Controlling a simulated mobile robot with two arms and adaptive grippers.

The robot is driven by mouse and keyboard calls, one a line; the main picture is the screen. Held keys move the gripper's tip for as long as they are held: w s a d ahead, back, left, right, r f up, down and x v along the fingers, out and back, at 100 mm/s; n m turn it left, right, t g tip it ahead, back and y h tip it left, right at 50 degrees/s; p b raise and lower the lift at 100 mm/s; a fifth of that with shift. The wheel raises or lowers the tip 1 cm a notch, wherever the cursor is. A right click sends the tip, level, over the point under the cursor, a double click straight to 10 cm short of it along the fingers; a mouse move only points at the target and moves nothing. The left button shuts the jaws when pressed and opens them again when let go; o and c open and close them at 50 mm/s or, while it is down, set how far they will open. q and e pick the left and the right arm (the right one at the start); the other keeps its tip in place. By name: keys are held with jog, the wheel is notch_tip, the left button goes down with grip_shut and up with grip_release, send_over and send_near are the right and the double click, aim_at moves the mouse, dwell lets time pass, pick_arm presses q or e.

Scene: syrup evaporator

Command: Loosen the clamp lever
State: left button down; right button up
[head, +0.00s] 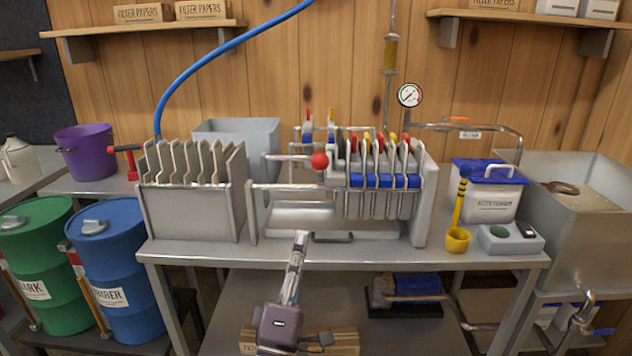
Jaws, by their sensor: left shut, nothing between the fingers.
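A filter press (427,205) stands on the metal bench, with a pack of plates at its right end. A lever with a red ball knob (319,160) sits at the left side of the plate pack; it looks like the clamp lever. My left gripper (301,236) points up from the bottom of the head view, its fingers together and empty. Its tips appear below and slightly left of the red knob, apart from it, in front of the bench's front area. My right gripper is not in view.
A rack of plates (190,215) stands left of the press. A dark handle (332,237) lies by the drip tray. Drums stand left.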

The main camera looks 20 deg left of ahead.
aim_at(317, 168)
pick_arm(q)
jog(key=p+x, duration=0.1)
jog(key=x, duration=1.1)
jog(key=shift+w+r, duration=0.2)
jog(key=shift+w, duration=0.15)
jog(key=shift+w+r, duration=0.3)
jog(key=shift+w, duration=0.25)
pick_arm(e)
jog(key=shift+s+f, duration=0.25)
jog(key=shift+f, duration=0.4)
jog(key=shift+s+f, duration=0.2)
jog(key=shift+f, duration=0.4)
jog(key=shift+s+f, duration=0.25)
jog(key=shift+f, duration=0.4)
pick_arm(q)
jog(key=shift+r+p, duration=0.15)
jog(key=shift+p, duration=0.35)
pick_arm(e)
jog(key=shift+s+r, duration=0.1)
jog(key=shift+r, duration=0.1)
